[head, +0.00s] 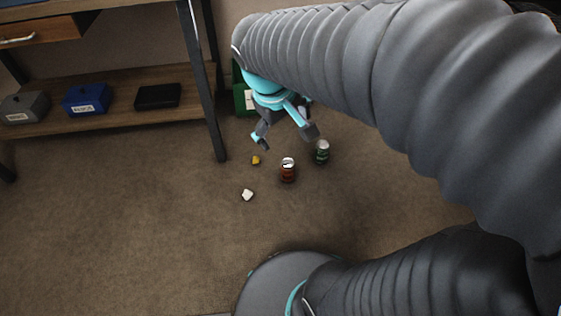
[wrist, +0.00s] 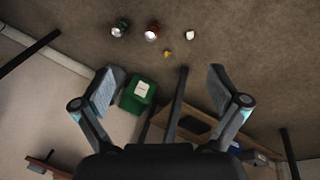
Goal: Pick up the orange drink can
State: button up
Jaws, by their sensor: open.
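The orange drink can (head: 288,173) stands upright on the brown carpet in the head view, orange-red with a silvery top. It also shows near the top of the wrist view (wrist: 151,33). My gripper (head: 287,143) is open and empty. In the head view it appears above and behind the can, apart from it. In the wrist view its two fingers (wrist: 163,88) are spread wide with nothing between them but background, and the can lies beyond their tips.
A green can (head: 322,153) stands just right of the orange one. A yellow piece (head: 255,160) and a white piece (head: 247,195) lie to its left. A green box (wrist: 138,94) is near the wall. A shelf unit (head: 150,115) holds several boxes.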

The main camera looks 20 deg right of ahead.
aim_at(282, 170)
jog(key=w+d+f+n+g+h+b, duration=0.2)
jog(key=w+f+n+h+b, duration=0.15)
jog(key=w+f, duration=0.75)
jog(key=w+d+f+n+g+h+b, duration=0.2)
jog(key=w+f+n+h, duration=0.25)
jog(key=w+f, duration=0.65)
jog(key=w+f+n+t+h+b, duration=0.1)
jog(key=f+n+t+h, duration=0.1)
jog(key=f, duration=0.9)
jog(key=w+a+f+n+t+h+b, duration=0.1)
jog(key=f+n, duration=0.3)
jog(key=f, duration=0.7)
jog(key=w+a+f+n+t+h+b, duration=0.1)
jog(key=w+f+n+t+h, duration=0.1)
jog(key=f, duration=1)
jog(key=shift+w+a+n+t+h+b, duration=0.2)
jog(key=shift+w+n+t+h+b, duration=0.2)
jog(key=shift+n+t+h, duration=0.55)
jog(key=shift+n, duration=0.25)
jog(key=x, duration=0.8)
jog(key=shift+d+f, duration=0.25)
jog(key=shift+s+f+b+x, duration=0.15)
jog(key=shift+s+b+x, duration=0.05)
jog(key=shift+x, duration=1.1)
jog(key=shift+s+f+b+x, duration=0.1)
jog(key=shift+s+b+x, duration=0.05)
jog(key=shift+x, duration=1.15)
jog(key=shift+d, duration=0.1)
jog(key=shift+c, duration=0.2)
jog(key=c, duration=0.9)
